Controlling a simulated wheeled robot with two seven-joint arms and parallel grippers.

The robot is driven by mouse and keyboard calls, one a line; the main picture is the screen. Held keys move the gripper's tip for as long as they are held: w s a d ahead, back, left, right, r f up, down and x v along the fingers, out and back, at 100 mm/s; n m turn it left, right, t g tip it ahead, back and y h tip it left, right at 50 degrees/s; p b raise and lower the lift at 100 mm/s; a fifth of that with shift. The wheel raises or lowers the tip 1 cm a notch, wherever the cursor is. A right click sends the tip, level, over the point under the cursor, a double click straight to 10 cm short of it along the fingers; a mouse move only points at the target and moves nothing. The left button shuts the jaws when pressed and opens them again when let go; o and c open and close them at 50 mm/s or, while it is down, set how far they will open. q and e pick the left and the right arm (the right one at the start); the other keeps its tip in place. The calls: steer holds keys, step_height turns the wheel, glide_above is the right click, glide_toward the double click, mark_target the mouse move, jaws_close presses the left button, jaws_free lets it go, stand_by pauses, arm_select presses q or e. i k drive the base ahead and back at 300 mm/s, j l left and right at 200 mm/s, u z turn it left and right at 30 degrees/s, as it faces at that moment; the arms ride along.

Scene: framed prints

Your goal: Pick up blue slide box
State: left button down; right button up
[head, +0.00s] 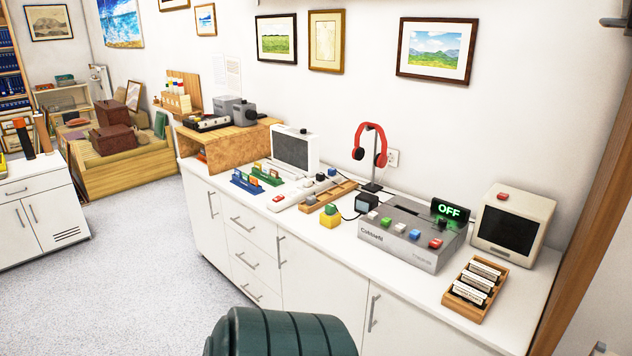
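A small blue rack-like holder (246,183) with upright pieces in it sits on the white counter, left of centre in the head view. It is the blue thing there that best fits the blue slide box, but it is too small to be sure. A similar green holder (267,177) stands right beside it, just behind and to the right. Neither of my grippers shows in the head view, and nothing is seen touching the blue holder.
The white counter (330,235) carries a white-framed screen (294,152), red headphones (370,148) on a stand, a grey button console (410,235), a small monitor (511,228) and a wooden tray (474,310). A dark green rounded object (285,335) stands in front. Carpet is clear at left.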

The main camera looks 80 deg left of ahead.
mark_target(247, 187)
steer(key=u, duration=2.95)
steer(key=i+j+z, duration=0.1)
steer(key=i, duration=0.4)
steer(key=i+j+z, duration=0.1)
steer(key=i, duration=0.4)
steer(key=i+j+z, duration=0.15)
steer(key=i, duration=0.3)
steer(key=i+j+z, duration=0.1)
steer(key=i+j, duration=0.2)
steer(key=i, duration=0.15)
steer(key=i+j+z, duration=0.1)
steer(key=i+j, duration=0.15)
steer(key=i, duration=0.25)
